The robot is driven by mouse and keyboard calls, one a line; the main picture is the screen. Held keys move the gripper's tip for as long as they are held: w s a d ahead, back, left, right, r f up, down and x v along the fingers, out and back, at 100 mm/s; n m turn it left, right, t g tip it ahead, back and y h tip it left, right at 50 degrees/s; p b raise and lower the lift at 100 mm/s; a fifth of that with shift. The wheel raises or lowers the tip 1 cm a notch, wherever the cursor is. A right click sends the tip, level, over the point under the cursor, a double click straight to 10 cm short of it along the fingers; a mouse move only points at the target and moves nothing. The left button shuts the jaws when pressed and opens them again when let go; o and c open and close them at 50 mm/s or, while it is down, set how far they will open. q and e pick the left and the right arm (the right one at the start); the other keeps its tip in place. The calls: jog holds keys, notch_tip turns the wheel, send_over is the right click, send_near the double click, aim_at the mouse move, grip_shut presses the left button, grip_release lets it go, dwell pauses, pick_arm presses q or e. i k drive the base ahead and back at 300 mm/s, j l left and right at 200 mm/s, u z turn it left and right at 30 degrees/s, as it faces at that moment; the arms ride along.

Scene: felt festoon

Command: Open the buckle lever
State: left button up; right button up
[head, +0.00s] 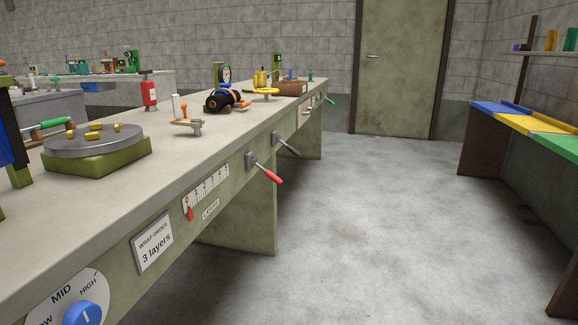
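Several lever-like parts show in the head view, and I cannot tell which one is the buckle lever. A red-handled lever (267,173) sticks out and down from the bench front. A grey lever (287,146) is beyond it on the same face, and a small green-tipped one (329,99) is farther along. On the bench top, a black roll (220,101) has orange and blue parts on it; their detail is too small to read. A small stand with an orange knob (184,110) is left of the roll. Neither of my grippers is in view.
The long bench (110,200) runs from the near left into the distance. A round metal turntable (92,141) with yellow pieces stands on it. Its front carries a blue dial (86,314), a "3 layers" card (153,244) and a scale (207,190). Grey floor (375,230) is clear on the right.

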aim_at(277, 138)
jog(key=i+l+u, duration=0.2)
jog(key=i+l, duration=0.3)
jog(key=i, duration=0.25)
jog(key=i+l+u, duration=0.2)
jog(key=i+l, duration=0.4)
jog(key=i+l+u, duration=0.15)
jog(key=i+l, duration=0.55)
jog(key=i+l+u, duration=0.2)
jog(key=i+l, duration=0.5)
jog(key=l, duration=0.1)
